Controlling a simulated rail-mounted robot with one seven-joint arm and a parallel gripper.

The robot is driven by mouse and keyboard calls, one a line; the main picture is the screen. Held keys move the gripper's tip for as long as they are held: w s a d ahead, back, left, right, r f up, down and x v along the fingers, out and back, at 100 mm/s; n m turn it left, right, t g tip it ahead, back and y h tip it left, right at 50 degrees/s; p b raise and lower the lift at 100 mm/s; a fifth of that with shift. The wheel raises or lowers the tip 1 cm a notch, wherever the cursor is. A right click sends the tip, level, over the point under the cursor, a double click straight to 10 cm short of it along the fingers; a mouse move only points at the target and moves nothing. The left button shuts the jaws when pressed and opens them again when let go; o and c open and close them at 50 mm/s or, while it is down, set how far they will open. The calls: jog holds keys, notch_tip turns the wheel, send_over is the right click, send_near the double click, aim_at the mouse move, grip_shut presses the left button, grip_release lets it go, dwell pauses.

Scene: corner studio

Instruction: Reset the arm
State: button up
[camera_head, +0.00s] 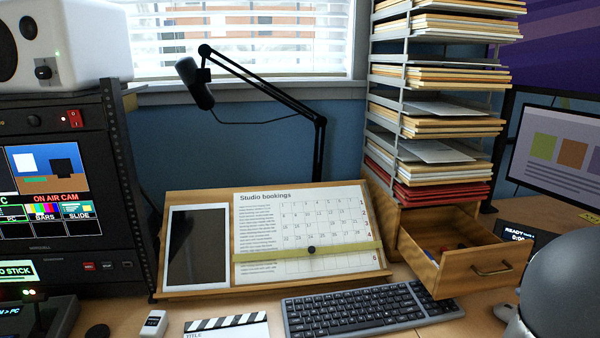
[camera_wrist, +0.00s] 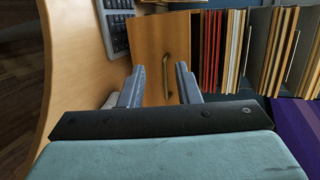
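My gripper (camera_wrist: 160,68) shows in the wrist view with its two fingers apart and nothing held between them. Past the fingertips is the wooden drawer front (camera_wrist: 148,45) with its brass handle (camera_wrist: 166,75); I cannot tell the exact gap, and no contact is visible. In the head view the drawer (camera_head: 478,266) stands pulled open below the paper rack, with a few small things inside. A large grey rounded part, likely my own arm, fills the lower right corner there. My fingers are not visible in the head view.
A paper rack (camera_head: 398,120) stands above the drawer. A monitor (camera_head: 560,150) is at right. A keyboard (camera_head: 370,308) lies left of the drawer. A slanted board with a tablet (camera_head: 195,246) and calendar sits behind. A black microphone boom (camera_head: 265,85) rises behind it.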

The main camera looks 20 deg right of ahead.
jog(key=w+a+r+n+g+y+p, duration=0.1)
jog(key=w+a+n+g+y+p, duration=0.4)
jog(key=a, duration=0.7)
jog(key=w+a+r+n+g+y+p, duration=0.1)
jog(key=w+a+n+g+y+p, duration=0.15)
jog(key=w+a, duration=0.65)
jog(key=s+a+r+n+g+h+p, duration=0.1)
jog(key=s+a+n+g+h+p, duration=0.2)
jog(key=a+n, duration=0.3)
jog(key=s+a+r+n+g+h+p, duration=0.2)
jog(key=s+a+n+g+h+p, duration=0.1)
jog(key=a, duration=1)
jog(key=s+n+h+p, duration=0.1)
jog(key=s+n+p, duration=0.1)
jog(key=shift+s+a+n, duration=0.35)
jog(key=shift+s, duration=0.05)
